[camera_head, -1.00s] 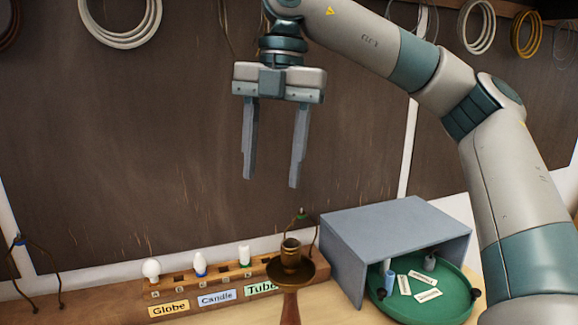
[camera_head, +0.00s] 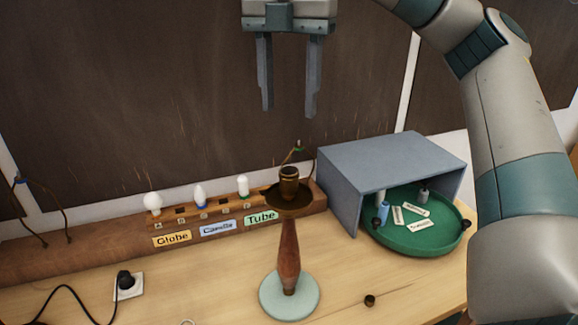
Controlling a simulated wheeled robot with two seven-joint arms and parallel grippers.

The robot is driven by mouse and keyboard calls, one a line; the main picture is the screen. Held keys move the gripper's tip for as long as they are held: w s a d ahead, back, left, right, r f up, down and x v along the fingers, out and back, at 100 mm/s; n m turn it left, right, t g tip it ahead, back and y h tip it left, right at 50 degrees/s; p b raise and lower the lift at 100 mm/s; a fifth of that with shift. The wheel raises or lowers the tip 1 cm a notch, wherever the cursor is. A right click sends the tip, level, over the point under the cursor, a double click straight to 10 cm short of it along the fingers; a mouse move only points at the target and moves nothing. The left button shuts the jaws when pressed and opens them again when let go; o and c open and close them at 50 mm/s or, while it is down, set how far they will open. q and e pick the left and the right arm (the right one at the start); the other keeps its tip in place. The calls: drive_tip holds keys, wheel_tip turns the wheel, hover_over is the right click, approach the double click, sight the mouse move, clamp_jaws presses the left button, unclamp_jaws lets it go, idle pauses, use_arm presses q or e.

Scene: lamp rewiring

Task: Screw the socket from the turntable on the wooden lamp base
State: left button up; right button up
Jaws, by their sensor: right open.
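The wooden lamp base (camera_head: 289,255) stands upright on a pale round foot. A brown dish is at its top, and an upright brass socket-like piece (camera_head: 289,181) sits in the dish; I cannot tell how firmly it is seated. The green turntable (camera_head: 445,243) is partly under a grey cover and carries labelled cards, a blue cylinder (camera_head: 384,211) and small dark and grey pieces. My right gripper (camera_head: 288,113) is open and empty, its fingers pointing down, above the lamp and apart from it. My left gripper is not in view.
The grey box-like cover (camera_head: 390,160) stands right of the lamp. A wooden bulb rack (camera_head: 225,221) with Globe, Candle and Tube labels is behind left. A small brass piece (camera_head: 370,300) lies on the table (camera_head: 200,285). A plug in a socket plate (camera_head: 128,285) is at left.

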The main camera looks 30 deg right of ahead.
approach(289, 174)
drive_tip(key=s, duration=0.1)
drive_tip(key=f+p, duration=0.1)
drive_tip(key=f, duration=0.2)
drive_tip(key=f+p, duration=0.1)
drive_tip(key=f, duration=0.2)
drive_tip(key=f+p, duration=0.1)
drive_tip(key=f, duration=0.2)
drive_tip(key=shift+s+a+f, duration=0.1)
drive_tip(key=shift+a, duration=0.3)
drive_tip(key=shift+c, duration=0.3)
